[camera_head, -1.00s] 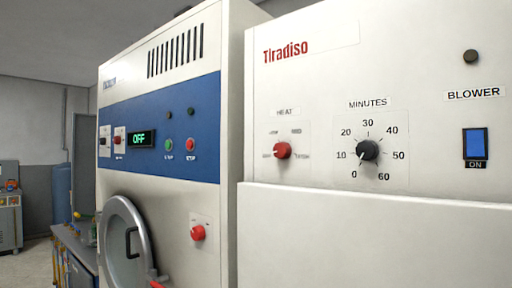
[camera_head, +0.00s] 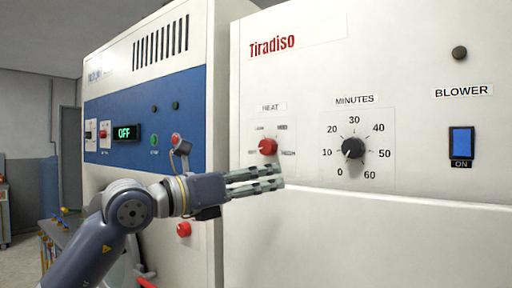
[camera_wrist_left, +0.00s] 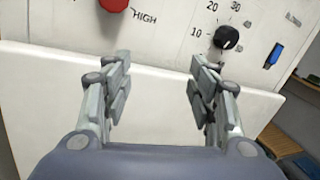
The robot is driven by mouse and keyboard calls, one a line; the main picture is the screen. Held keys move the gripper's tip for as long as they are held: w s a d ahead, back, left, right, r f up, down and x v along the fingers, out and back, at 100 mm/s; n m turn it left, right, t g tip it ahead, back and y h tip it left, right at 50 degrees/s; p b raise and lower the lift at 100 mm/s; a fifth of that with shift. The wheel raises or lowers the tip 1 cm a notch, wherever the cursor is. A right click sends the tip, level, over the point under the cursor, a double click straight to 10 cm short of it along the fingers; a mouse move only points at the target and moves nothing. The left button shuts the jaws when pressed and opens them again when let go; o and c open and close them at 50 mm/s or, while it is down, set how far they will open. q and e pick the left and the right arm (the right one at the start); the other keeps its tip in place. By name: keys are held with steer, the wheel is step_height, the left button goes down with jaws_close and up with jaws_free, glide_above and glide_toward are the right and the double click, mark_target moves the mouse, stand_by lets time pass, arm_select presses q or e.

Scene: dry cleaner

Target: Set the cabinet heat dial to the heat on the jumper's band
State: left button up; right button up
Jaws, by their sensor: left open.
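The red heat dial (camera_head: 268,147) is on the white Tiradiso cabinet (camera_head: 400,225), under the HEAT label, with small setting words around it that are too small to read fully in the head view. In the left wrist view the red dial (camera_wrist_left: 114,4) is at the top edge, with HIGH printed at its lower right. My left gripper (camera_head: 280,178) is open and empty, just below the heat dial in the head view and apart from it. The fingers also show in the left wrist view (camera_wrist_left: 160,85). The jumper and its band are not in view. My right gripper is not in view.
A black MINUTES dial (camera_head: 353,148) is right of the heat dial. A blue BLOWER switch (camera_head: 461,141) marked ON is further right. A blue-and-white machine (camera_head: 195,100) with an OFF display (camera_head: 125,133) stands at left. The cabinet's lower front juts out below the dials.

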mark_target(264, 147)
arm_select(q)
steer(key=a+r+t+y, duration=0.3)
steer(key=a+r+y, duration=0.1)
steer(key=a+r, duration=0.2)
steer(key=shift+n, duration=0.3)
steer(key=p+x, duration=0.5)
steer(key=x, duration=0.5)
steer(key=shift+w+r, duration=0.15)
steer(key=shift+w, duration=0.25)
steer(key=shift+w+d, duration=0.3)
steer(key=shift+w, duration=0.1)
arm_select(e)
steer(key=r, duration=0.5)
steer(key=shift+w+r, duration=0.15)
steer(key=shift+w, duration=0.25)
arm_select(q)
steer(key=c, duration=1.1)
